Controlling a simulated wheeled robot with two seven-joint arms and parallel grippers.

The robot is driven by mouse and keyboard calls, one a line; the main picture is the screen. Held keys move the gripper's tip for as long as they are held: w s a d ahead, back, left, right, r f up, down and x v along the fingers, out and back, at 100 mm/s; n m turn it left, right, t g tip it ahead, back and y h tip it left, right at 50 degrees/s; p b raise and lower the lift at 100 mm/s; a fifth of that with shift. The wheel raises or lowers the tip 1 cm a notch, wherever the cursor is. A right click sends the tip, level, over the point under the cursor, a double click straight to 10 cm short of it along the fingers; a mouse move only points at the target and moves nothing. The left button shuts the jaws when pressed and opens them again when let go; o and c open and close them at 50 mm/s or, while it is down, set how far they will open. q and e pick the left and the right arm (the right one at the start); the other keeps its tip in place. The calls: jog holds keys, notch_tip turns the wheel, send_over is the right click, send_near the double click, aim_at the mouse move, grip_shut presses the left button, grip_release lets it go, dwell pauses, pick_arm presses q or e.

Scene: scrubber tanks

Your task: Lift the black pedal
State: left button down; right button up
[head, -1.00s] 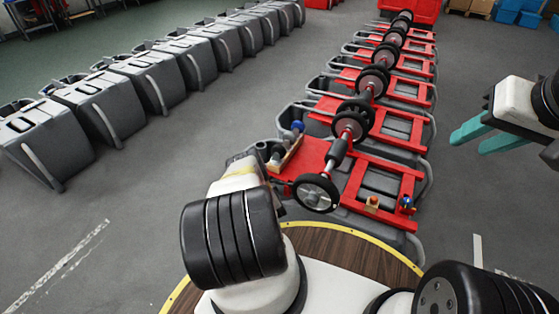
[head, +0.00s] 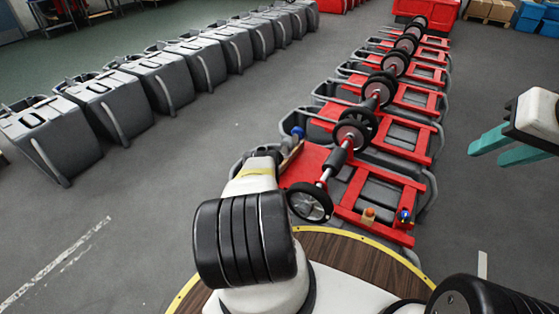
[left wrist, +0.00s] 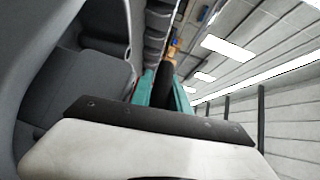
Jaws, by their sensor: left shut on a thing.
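In the left wrist view the teal fingers of my left gripper (left wrist: 162,95) are shut on a narrow black piece (left wrist: 164,76), which looks like the black pedal. It stands between the two fingers, and its lower end is hidden by the gripper body. In the head view my left arm hides the left gripper and the pedal. My right gripper (head: 486,150), with teal fingers apart, is open and empty over bare floor at the right.
Red frames with black wheels (head: 310,203) on grey tanks run in a row away from me, the nearest close ahead. A row of grey tanks (head: 115,105) stands at the left. Grey floor (head: 215,145) lies free between the rows.

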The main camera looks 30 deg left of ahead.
pick_arm(q)
jog(key=shift+d+r+m+t+y, duration=0.1)
jog(key=shift+r+m+t+y, duration=0.45)
jog(key=shift+r, duration=0.55)
jog(key=c, duration=1.3)
grip_release()
jog(key=v, duration=0.8)
